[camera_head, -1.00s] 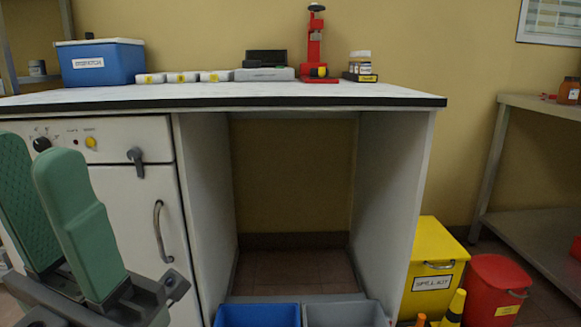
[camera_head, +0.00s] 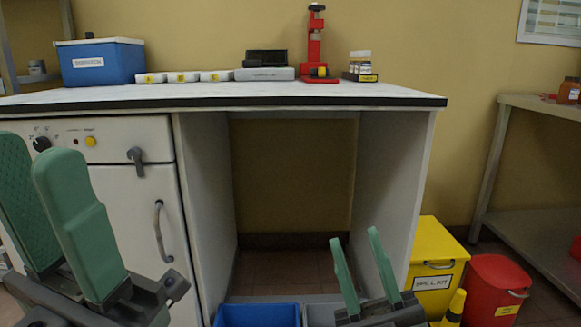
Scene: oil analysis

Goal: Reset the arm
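My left gripper (camera_head: 62,205) is large and close at the lower left, in front of the white cabinet. Its two green fingers stand upright with a gap between them, and nothing is held. My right gripper (camera_head: 359,265) is at the bottom, right of the middle, in front of the knee space under the bench. Its two green fingers are apart and empty, pointing up. Both grippers are below the level of the bench top and touch nothing that I can see.
The white bench (camera_head: 215,97) carries a blue box (camera_head: 100,63), several small labelled containers (camera_head: 183,76) and a red stand (camera_head: 314,45). Blue (camera_head: 257,314) and grey (camera_head: 318,313) bins stand below. A yellow spill kit box (camera_head: 437,250) and a red bin (camera_head: 497,285) stand at right.

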